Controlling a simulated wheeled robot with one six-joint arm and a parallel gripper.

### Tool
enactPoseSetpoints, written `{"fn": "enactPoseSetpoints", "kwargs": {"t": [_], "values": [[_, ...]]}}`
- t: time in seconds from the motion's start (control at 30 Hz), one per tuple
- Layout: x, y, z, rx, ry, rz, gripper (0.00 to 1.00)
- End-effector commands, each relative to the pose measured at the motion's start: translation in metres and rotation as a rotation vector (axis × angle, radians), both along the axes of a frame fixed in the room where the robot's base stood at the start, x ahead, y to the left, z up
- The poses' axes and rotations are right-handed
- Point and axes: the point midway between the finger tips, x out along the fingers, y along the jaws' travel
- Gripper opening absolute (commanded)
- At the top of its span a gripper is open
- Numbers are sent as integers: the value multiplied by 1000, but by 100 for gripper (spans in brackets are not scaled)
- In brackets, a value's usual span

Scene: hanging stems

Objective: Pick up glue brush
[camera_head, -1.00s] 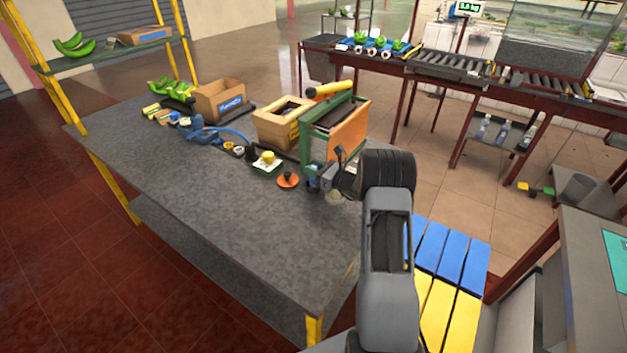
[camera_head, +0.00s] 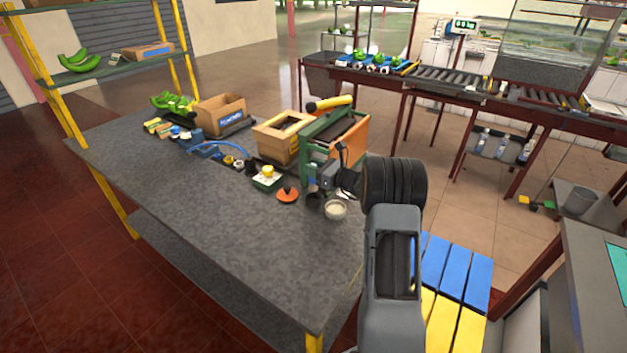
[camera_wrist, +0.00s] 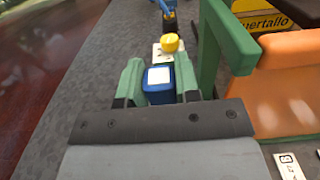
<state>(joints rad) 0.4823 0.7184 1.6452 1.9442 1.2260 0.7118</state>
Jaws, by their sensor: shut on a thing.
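My gripper (camera_wrist: 158,82) has its two green fingers shut on a blue block-like piece with a white face (camera_wrist: 158,77). I take this piece for the glue brush; its lower part and any bristles are hidden. In the head view, my gripper (camera_head: 326,179) is beside the green-framed machine, above the right part of the grey table. The held piece is too small to make out there. A cup with cream-coloured contents (camera_head: 336,210) stands on the table just below my gripper.
The green machine with an orange panel (camera_head: 347,137) stands close beside my gripper. An orange disc with a dark knob (camera_head: 287,195) and a yellow-knobbed item (camera_head: 267,177) lie to the left. Cardboard boxes (camera_head: 281,140) stand behind. The front of the grey table (camera_head: 200,220) is clear.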

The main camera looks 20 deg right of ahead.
Motion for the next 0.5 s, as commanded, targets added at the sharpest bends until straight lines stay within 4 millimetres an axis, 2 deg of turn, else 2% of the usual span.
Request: {"fn": "enactPoseSetpoints", "kwargs": {"t": [0.2,0.5], "values": [[0,0,46,-3,-4,-1,6],[0,0,93,-2,-2,-1,6]]}}
